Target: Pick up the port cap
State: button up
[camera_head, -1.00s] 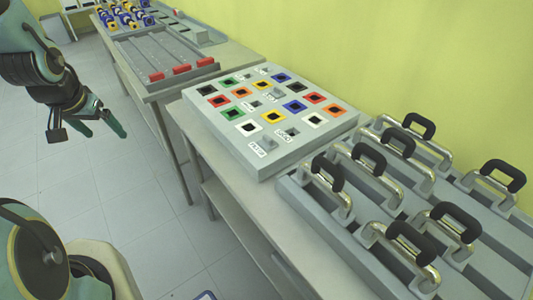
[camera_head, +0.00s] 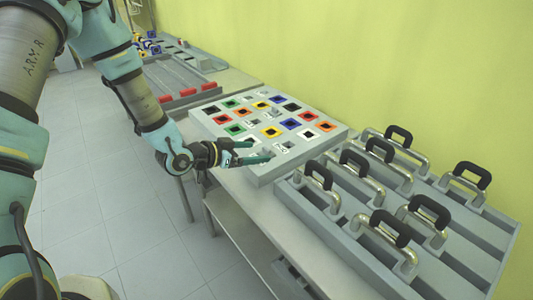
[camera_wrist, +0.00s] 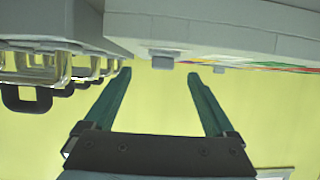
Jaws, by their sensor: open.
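A grey panel (camera_head: 290,167) carries several coloured square pieces with dark centres and a few small grey blocks beside white labels. I cannot tell for sure which piece is the port cap. My gripper (camera_head: 260,151) is open at the panel's near left edge, its teal fingers pointing right. In the wrist view the two fingers (camera_wrist: 158,74) are apart with nothing held. A small grey block (camera_wrist: 163,61) stands out from the panel and appears between the fingertips, seemingly beyond them. A second grey block (camera_wrist: 217,69) lies to its right. In the head view my fingers hide part of the panel's front.
A rack (camera_head: 470,232) of metal handles with black grips stands right of the panel, and it shows at the left in the wrist view. A grey tray with red blocks (camera_head: 208,86) is behind. The yellow wall runs along the table's far side.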

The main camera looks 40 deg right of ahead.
aim_at(265, 150)
jog(key=shift+p+x, duration=1.5)
jog(key=shift+x, duration=1.4)
jog(key=shift+w, duration=0.2)
jog(key=shift+c, duration=0.2)
grip_shut()
